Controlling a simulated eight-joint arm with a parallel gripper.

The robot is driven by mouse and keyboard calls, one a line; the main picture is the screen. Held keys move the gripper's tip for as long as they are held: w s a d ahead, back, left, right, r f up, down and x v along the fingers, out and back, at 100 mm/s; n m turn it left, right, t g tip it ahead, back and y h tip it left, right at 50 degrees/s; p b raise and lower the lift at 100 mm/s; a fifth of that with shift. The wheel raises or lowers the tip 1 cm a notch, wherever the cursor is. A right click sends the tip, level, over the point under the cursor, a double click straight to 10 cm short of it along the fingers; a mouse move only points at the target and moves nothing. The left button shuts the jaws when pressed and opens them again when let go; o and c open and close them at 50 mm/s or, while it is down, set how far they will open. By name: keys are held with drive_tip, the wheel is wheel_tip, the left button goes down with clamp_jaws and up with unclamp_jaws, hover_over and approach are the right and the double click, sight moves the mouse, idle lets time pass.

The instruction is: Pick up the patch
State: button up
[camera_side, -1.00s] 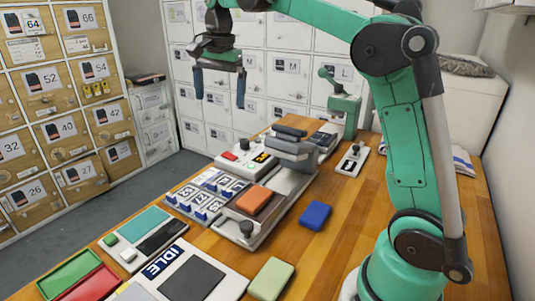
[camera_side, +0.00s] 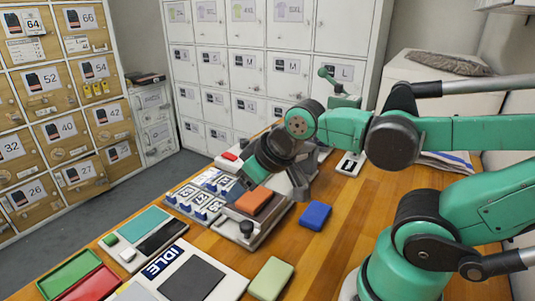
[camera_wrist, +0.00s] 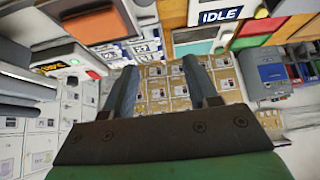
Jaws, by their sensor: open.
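I cannot tell for sure which piece is the patch. A blue pad (camera_side: 315,216) and a pale green pad (camera_side: 271,279) lie on the wooden table. My gripper (camera_wrist: 160,75) is open, with nothing between its two fingers. In the side view it hangs above the press area, just behind and left of the orange pad. My wrist hides part of the press there.
A panel marked IDLE (camera_side: 165,258), red (camera_side: 90,284) and green (camera_side: 68,270) trays and a rack of numbered tags (camera_side: 207,190) fill the table's left side. Lockers (camera_side: 275,75) stand behind.

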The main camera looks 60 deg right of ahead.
drive_tip(key=g, duration=0.7)
hover_over(227, 190)
wheel_tip(227, 190, down, 7)
drive_tip(key=shift+a+r, duration=0.1)
drive_tip(key=shift+r, duration=0.05)
drive_tip(key=shift+w+f, duration=0.1)
drive_tip(key=shift+f, duration=2.95)
drive_tip(key=shift+c, duration=0.2)
clamp_jaws()
